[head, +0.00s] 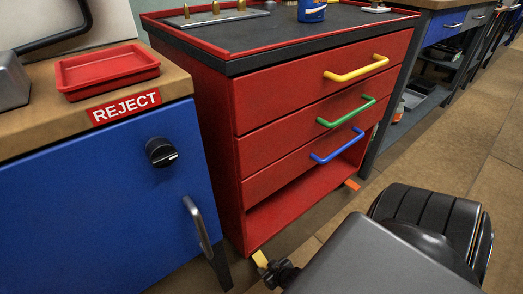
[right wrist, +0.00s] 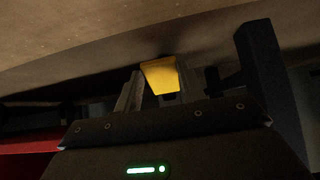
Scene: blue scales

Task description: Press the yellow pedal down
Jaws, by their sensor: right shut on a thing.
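The yellow pedal (head: 260,258) sticks out low at the bottom front left corner of the red tool cabinet, near the floor. In the right wrist view the yellow pedal (right wrist: 160,74) sits between the two finger tips. My right gripper (head: 270,268) is down at the pedal, with its arm coming in from the lower right. It is shut on the yellow pedal. The fingers hide part of the pedal, and how far it is pressed I cannot tell. My left gripper is not in view.
The red cabinet (head: 310,95) has yellow, green and blue drawer handles and an open bottom space. An orange pedal (head: 352,184) shows at its far right foot. A blue cabinet (head: 90,215) with a knob and metal handle stands left. Brown floor (head: 440,130) is clear on the right.

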